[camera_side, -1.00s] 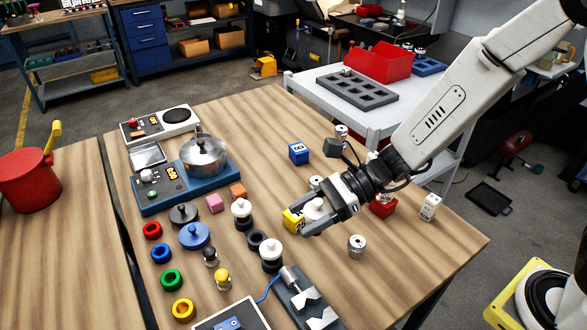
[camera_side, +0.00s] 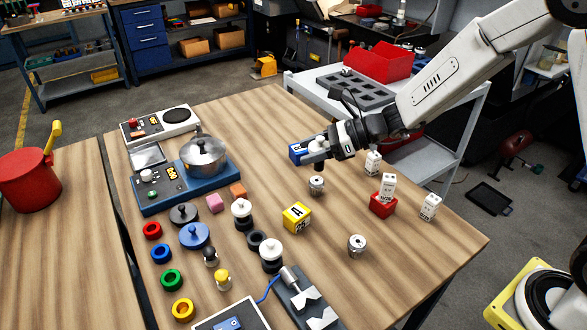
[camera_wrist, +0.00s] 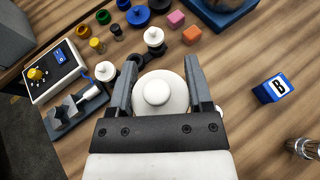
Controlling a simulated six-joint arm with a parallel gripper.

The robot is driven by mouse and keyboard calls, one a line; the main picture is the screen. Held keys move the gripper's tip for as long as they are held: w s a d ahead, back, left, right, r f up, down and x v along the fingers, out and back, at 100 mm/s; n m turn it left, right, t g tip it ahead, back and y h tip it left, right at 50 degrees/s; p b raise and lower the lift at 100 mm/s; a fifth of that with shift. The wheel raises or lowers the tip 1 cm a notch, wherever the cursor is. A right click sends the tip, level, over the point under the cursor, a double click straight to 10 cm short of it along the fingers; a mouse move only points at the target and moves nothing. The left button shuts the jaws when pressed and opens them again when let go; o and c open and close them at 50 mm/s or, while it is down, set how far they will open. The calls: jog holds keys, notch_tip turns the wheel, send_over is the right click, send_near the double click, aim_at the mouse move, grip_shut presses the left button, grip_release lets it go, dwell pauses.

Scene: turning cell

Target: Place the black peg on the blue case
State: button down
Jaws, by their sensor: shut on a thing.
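My gripper (camera_side: 314,150) is shut on a white round piece with a knob (camera_wrist: 157,92), raised above the table; its underside is hard to make out. The blue case (camera_side: 296,153), lettered B, stands just beyond my fingers in the side view and is partly covered by them. In the wrist view the blue case (camera_wrist: 272,88) lies to the right, apart from my fingers. A small peg with a black head (camera_side: 210,256) stands on the table between the blue knobbed lid and the yellow-headed peg. It also shows in the wrist view (camera_wrist: 116,30).
A yellow case (camera_side: 297,217), a red case (camera_side: 383,205) with a white block on it, and metal cylinders (camera_side: 316,184) (camera_side: 357,245) stand nearby. White knobbed pieces (camera_side: 242,210) and coloured rings (camera_side: 171,280) stand to the left. The wood between is clear.

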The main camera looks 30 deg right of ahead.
jog(key=w+d+r+m+t+h, duration=0.2)
jog(key=w+d+r+m+t, duration=0.1)
jog(key=w+d, duration=0.55)
send_over(293, 147)
jog(key=shift+s+d+f, duration=0.1)
jog(key=shift+f, duration=2.35)
jog(key=shift+s+f, duration=0.1)
jog(key=shift+f, duration=2.35)
jog(key=shift+w+f+h, duration=0.25)
jog(key=shift+f+h, duration=0.05)
jog(key=shift+f, duration=1.55)
jog(key=shift+f, duration=0.1)
